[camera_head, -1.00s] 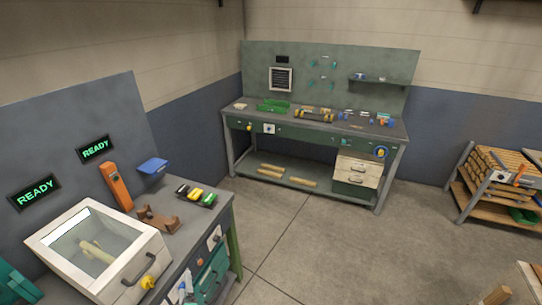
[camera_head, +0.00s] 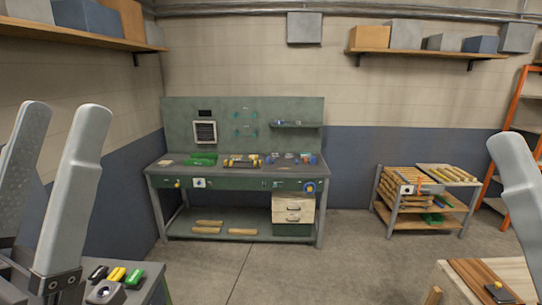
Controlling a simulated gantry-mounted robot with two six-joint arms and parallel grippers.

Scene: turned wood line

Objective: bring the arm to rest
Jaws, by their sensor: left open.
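My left gripper (camera_head: 65,110) is raised at the left edge of the head view, its two grey fingers pointing up and apart. It is open with nothing between the fingers. It stands in front of the near-left bench, whose corner shows below it. One grey finger of my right gripper (camera_head: 515,165) shows at the right edge. The rest of that gripper is outside the frame, so its opening is hidden.
A green workbench (camera_head: 232,184) with tools stands against the far wall. A rack (camera_head: 388,215) of wood pieces stands right of it. A wooden-topped table (camera_head: 450,280) is at lower right. Black, yellow and green items (camera_head: 117,275) lie at lower left. The middle floor is clear.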

